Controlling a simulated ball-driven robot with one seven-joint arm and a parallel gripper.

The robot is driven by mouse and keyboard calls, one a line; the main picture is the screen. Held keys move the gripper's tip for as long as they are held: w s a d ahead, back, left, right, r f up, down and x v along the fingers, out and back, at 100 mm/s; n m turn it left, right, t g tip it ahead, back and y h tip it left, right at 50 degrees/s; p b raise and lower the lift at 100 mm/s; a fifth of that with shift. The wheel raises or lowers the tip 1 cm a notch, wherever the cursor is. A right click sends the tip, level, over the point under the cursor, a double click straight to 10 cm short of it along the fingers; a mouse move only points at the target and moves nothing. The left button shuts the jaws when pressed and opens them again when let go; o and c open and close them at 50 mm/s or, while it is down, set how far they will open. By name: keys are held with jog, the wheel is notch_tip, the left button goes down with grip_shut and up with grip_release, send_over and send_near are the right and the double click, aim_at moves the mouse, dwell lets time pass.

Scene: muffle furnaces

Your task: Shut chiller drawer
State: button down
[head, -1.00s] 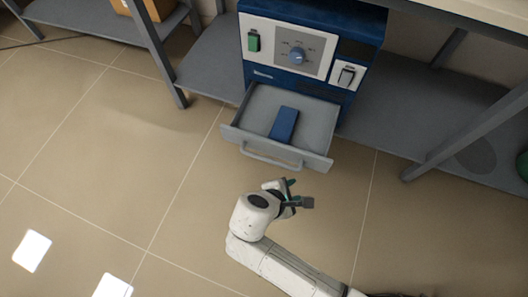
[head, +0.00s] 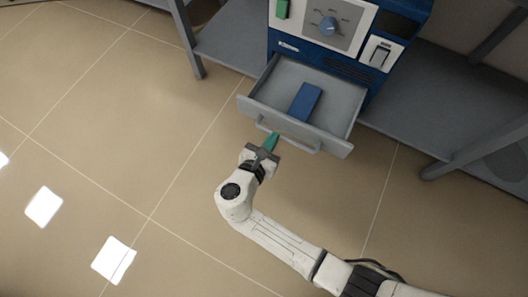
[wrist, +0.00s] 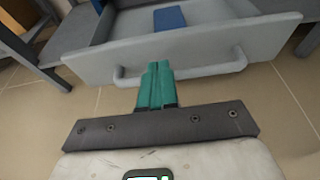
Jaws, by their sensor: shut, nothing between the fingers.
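The chiller drawer (head: 257,107) is a grey tray pulled out from the lower front of the blue chiller unit (head: 289,47). A blue block (head: 305,101) lies inside it. The drawer's bar handle (head: 298,146) runs along its front; it also shows in the wrist view (wrist: 208,70). My gripper (head: 272,137) has green fingers, shut and empty. Its tips are at the left part of the handle, close to the drawer front. In the wrist view the fingers (wrist: 156,78) overlap the handle bar, and I cannot tell whether they touch it.
The unit stands on a grey shelf (head: 437,108) with slanted legs. One leg (head: 187,40) stands left of the drawer and another (head: 470,152) to the right. The tiled floor (head: 130,150) in front is clear.

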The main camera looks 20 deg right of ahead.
aim_at(285, 119)
jog(key=x, duration=0.2)
jog(key=b+x, duration=0.1)
jog(key=x, duration=0.1)
jog(key=shift+w+d+r+b, duration=0.1)
jog(key=shift+r+b, duration=0.1)
jog(key=shift+b, duration=0.1)
jog(key=shift+w+d+r, duration=0.15)
jog(key=shift+w+d, duration=0.25)
jog(key=shift+w+d, duration=0.1)
